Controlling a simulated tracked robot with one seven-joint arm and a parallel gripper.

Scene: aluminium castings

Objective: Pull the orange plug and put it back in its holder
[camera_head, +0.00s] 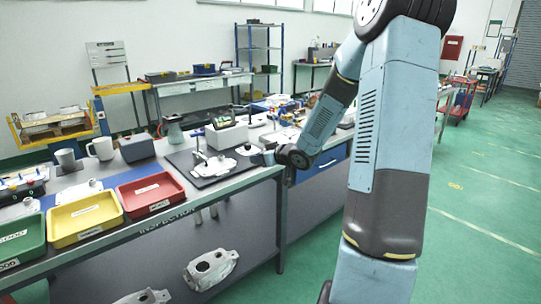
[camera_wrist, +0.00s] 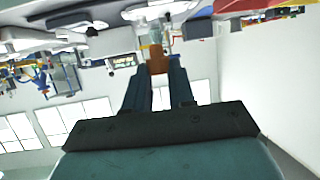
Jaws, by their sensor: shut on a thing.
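My gripper (camera_wrist: 158,74) points away from the wrist camera, with its two dark fingers shut on a small orange-brown piece, which looks like the orange plug (camera_wrist: 157,60). Pale, shiny shapes lie just beyond the plug in the wrist view; I cannot tell whether the plug touches them. In the head view my gripper (camera_head: 268,155) is low at the right front edge of the dark board (camera_head: 205,182), beside a pale casting (camera_head: 218,164). The plug is too small to make out there. I cannot pick out its holder in either view.
The board lies on a grey workbench. Red (camera_head: 151,193), yellow (camera_head: 85,218) and green (camera_head: 22,242) trays stand to its left. Castings (camera_head: 211,268) lie on the lower shelf.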

